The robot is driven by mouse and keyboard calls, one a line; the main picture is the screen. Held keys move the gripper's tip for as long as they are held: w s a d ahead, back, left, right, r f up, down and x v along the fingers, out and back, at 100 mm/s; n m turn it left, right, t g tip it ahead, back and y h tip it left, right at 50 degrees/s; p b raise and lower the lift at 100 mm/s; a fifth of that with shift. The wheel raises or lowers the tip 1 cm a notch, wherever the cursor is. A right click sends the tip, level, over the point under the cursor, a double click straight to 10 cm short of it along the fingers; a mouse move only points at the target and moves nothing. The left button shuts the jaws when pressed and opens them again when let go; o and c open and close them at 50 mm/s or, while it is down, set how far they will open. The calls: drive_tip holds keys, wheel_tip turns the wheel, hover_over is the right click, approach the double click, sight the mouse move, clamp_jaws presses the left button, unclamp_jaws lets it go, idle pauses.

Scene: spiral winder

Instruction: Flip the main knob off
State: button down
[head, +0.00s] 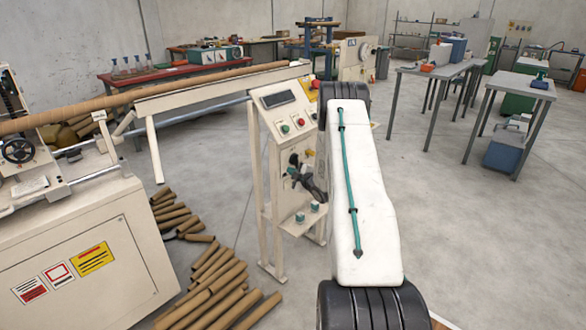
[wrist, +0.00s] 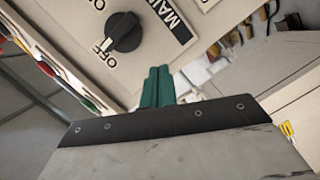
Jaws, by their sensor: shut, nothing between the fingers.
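The main knob (wrist: 124,32) is a round black rotary knob with a raised grip, on a cream panel in the wrist view. "ON" and "OFF" are printed on its left side and a "MAIN" label (wrist: 172,20) is on its right. In the head view my gripper (head: 292,171) is a small dark and teal shape in front of the console (head: 273,150), and the knob cannot be made out.
The console has a dark display (head: 279,98), a green button (head: 285,129) and a red button (head: 300,121). A winder machine (head: 80,240) stands left. Cardboard tubes (head: 215,285) lie on the floor. Grey tables (head: 430,70) stand right, with clear floor before them.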

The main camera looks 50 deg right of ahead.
drive_tip(key=f+v, duration=0.1)
drive_tip(key=v, duration=0.7)
drive_tip(key=shift+s, duration=0.5)
drive_tip(key=shift+d+r, duration=0.1)
